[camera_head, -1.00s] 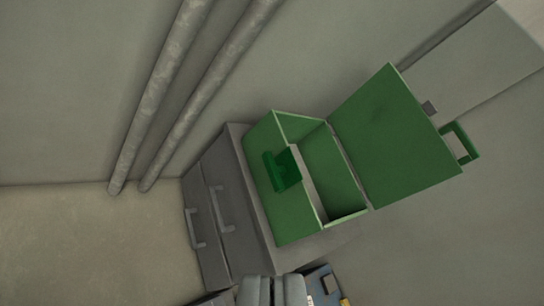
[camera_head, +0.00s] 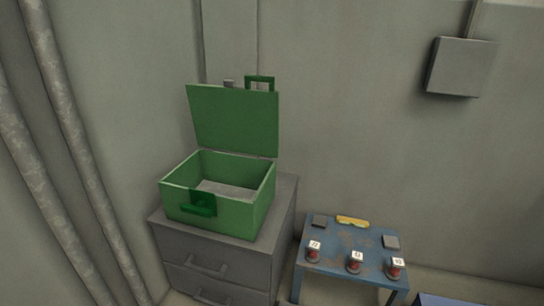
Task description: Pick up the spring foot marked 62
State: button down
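Three small spring feet stand in a row along the front of a worn blue table: a left one (camera_head: 314,253), a middle one (camera_head: 355,263) and a right one (camera_head: 395,269). Each looks reddish on a dark base, with a white number label on top. The numbers are too small to read surely, so I cannot tell which is marked 62. My gripper does not show in the current view.
An open green box (camera_head: 238,213) stands on a grey drawer cabinet (camera_head: 284,215) to the left. Pipes (camera_head: 75,150) run along the left wall. A grey wall box (camera_head: 461,67) hangs upper right.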

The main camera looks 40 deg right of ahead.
aim_at(392, 273)
jog(key=z, duration=1.7)
